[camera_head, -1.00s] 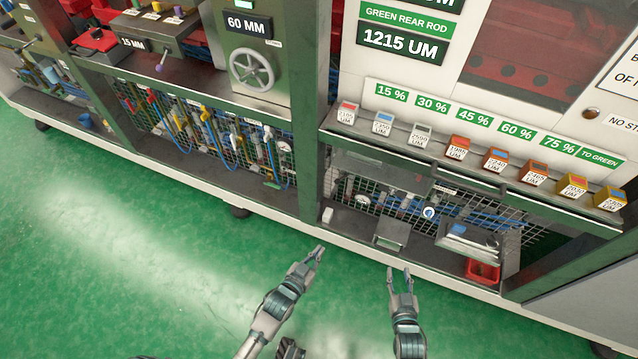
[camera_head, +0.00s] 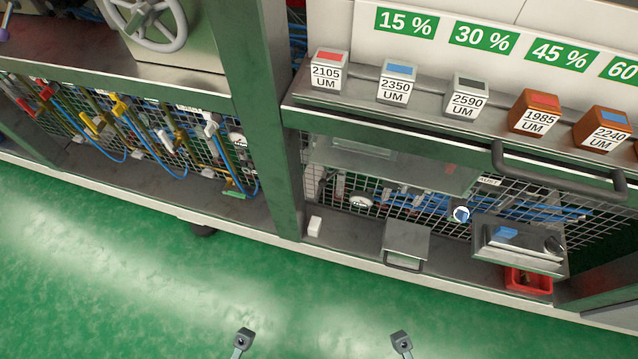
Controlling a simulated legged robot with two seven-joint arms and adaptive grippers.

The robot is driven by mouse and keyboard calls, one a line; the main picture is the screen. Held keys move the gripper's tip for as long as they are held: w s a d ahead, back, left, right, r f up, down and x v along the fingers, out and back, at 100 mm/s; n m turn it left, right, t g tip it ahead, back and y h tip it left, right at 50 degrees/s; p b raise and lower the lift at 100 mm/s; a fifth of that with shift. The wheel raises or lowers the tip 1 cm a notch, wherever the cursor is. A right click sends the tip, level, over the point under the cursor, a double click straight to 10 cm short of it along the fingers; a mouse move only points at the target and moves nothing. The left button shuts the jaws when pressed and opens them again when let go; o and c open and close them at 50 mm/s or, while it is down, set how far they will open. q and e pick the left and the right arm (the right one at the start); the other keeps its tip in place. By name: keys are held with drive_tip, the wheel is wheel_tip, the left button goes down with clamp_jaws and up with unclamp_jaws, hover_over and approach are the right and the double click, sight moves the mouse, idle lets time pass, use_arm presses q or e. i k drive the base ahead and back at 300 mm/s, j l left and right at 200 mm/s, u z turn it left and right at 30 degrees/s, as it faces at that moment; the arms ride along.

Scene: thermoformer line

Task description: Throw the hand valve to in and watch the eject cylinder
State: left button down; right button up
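I cannot tell for sure which part is the hand valve. A small round white-and-blue fitting (camera_head: 461,214) sits on the mesh in the right lower bay. Lever-like handles show on the left mesh, red (camera_head: 45,90), yellow (camera_head: 120,105) and white (camera_head: 211,124). Blue lines and small fittings run along the right mesh; I cannot single out the eject cylinder. My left gripper (camera_head: 243,340) and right gripper (camera_head: 401,343) show only as small grey tips at the bottom edge, over the green floor, apart from the machine. Their opening cannot be made out.
A clear panel (camera_head: 390,165) hangs across the upper right bay. A grey box with a handle (camera_head: 406,241), a metal tray (camera_head: 515,258) and a red bin (camera_head: 528,281) are below. A bar handle (camera_head: 560,178) juts from the shelf. A green post (camera_head: 262,110) divides the bays.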

sight(322, 182)
drive_tip(key=i+u, duration=0.15)
drive_tip(key=u, duration=0.25)
drive_tip(key=i+u, duration=0.1)
drive_tip(key=u, duration=0.25)
drive_tip(key=i+l+u, duration=0.1)
drive_tip(key=u, duration=0.3)
